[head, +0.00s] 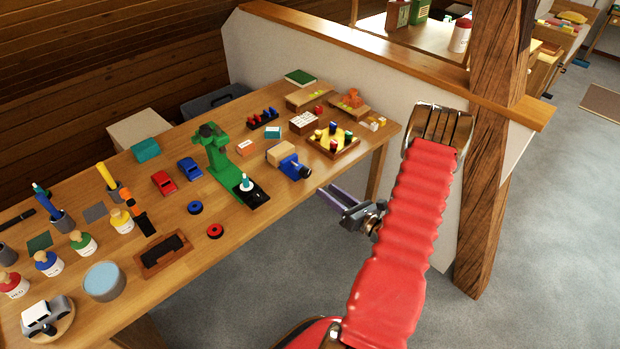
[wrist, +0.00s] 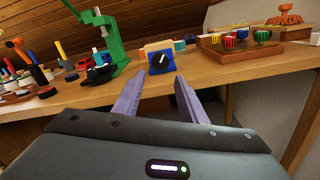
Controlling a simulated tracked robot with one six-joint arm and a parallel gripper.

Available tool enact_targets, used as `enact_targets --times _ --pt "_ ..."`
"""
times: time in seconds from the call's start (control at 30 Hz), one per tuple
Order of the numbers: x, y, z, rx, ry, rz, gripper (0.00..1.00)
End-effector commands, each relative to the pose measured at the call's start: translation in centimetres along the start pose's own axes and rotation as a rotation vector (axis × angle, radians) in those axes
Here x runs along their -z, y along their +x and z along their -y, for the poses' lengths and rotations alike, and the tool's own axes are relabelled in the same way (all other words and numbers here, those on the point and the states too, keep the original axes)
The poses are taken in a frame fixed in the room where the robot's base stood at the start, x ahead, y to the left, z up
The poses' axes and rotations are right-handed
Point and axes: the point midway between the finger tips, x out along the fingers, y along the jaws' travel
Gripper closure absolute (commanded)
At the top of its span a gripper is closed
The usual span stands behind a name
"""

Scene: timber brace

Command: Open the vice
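A small blue vice (head: 290,165) stands near the front edge of the wooden table, with a pale wooden block (head: 279,152) at its jaws. A dark knob or handle (head: 304,171) is on its front. In the wrist view the vice (wrist: 159,63) is straight ahead, its black handle slanted on the blue face. My gripper (head: 325,192) is beyond the table's front edge, apart from the vice. In the wrist view its two purple fingers (wrist: 160,80) are spread with nothing between them. The gap between block and jaws is too small to judge.
A green drill press (head: 216,155) stands left of the vice. A tray of coloured pegs (head: 334,138) and a white-topped box (head: 303,122) are to its right and behind. A timber post (head: 495,130) stands right of my arm. The floor in front is clear.

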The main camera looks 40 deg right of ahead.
Motion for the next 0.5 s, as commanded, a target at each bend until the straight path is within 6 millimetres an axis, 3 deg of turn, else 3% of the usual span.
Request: enact_targets --times 0.5 --pt "0.0 7.6 -0.1 -0.003 -0.001 0.0 0.62"
